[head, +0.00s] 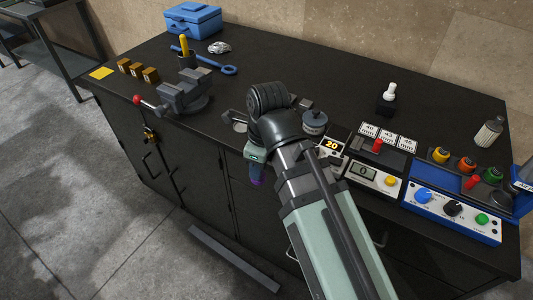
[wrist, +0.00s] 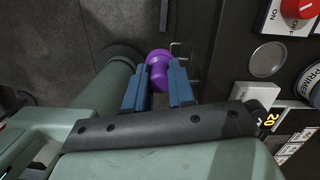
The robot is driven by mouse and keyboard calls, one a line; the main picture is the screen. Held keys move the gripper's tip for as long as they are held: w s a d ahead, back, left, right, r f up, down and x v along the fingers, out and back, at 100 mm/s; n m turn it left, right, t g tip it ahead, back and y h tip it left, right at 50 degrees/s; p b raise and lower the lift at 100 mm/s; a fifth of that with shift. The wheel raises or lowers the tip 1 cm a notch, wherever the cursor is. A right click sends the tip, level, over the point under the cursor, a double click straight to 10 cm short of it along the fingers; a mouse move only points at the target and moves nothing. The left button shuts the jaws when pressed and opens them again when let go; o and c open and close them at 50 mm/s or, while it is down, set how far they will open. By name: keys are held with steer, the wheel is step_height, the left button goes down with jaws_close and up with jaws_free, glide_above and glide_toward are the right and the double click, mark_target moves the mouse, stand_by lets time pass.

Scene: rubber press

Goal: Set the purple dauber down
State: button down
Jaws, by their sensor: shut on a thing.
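The purple dauber (wrist: 157,66) is between the two blue fingers of my gripper (wrist: 157,88) in the wrist view; its rounded purple end sticks out past the fingertips. In the head view my gripper (head: 257,164) hangs in front of the bench's front edge, with a bit of the purple dauber (head: 257,177) showing below it. The dauber is over the floor side, not above the bench top. My arm hides part of the bench behind it. My gripper is shut on the dauber.
The black bench top (head: 330,70) has free room at its back middle. A shallow round silver dish (wrist: 267,58) and a primer pot (wrist: 312,80) lie right of my gripper in the wrist view. A vise (head: 184,93) stands left; control boxes (head: 450,210) stand right.

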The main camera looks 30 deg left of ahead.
steer(key=shift+s+d, duration=0.1)
steer(key=shift+s, duration=0.1)
steer(key=shift+w, duration=0.25)
steer(key=w+a+r, duration=0.4)
steer(key=w+a, duration=0.5)
steer(key=w+a+r, duration=0.3)
steer(key=w+a, duration=0.5)
steer(key=shift+f, duration=5)
steer(key=shift+f, duration=0.15)
steer(key=c, duration=1)
jaws_free()
steer(key=shift+o, duration=0.2)
